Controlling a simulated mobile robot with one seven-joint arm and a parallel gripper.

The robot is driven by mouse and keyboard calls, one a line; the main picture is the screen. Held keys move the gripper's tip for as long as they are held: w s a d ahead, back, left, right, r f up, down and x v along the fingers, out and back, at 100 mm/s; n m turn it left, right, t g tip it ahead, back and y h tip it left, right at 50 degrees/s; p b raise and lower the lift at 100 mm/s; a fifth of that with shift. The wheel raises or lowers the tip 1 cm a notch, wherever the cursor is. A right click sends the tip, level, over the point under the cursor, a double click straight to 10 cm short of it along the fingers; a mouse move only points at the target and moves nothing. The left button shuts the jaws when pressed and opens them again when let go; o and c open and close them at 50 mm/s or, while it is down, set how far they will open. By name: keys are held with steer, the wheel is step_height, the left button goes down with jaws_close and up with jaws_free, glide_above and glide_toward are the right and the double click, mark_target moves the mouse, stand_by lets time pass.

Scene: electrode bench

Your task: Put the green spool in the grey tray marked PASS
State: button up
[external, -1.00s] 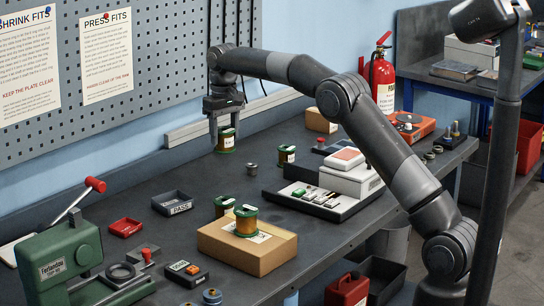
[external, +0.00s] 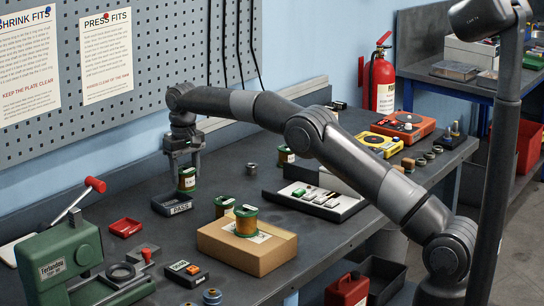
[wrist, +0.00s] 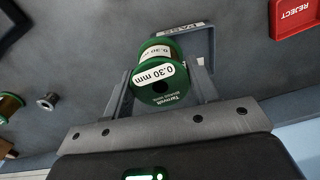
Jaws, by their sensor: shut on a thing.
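My gripper (external: 187,184) is shut on a green spool (external: 187,178) wound with copper wire. In the wrist view this spool (wrist: 160,82) sits upright between the fingers, its top label reading 0.30 mm. The grey tray marked PASS (external: 176,209) lies on the bench just below it in the external view. In the wrist view the tray (wrist: 211,45) shows beyond the spool, which hides part of it. The spool looks raised, near the tray's back right edge; I cannot tell whether it is fully over the tray.
A red REJECT tray (external: 125,227) is left of the grey tray. Other green-ended spools stand near: one on a cardboard box (external: 246,222), one behind that box (external: 224,206), one farther back (external: 286,155). A small metal part (external: 252,168) stands right of my gripper.

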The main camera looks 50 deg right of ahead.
steer(key=shift+f, duration=0.55)
steer(key=shift+f, duration=0.4)
steer(key=shift+f, duration=0.2)
steer(key=o, duration=1.4)
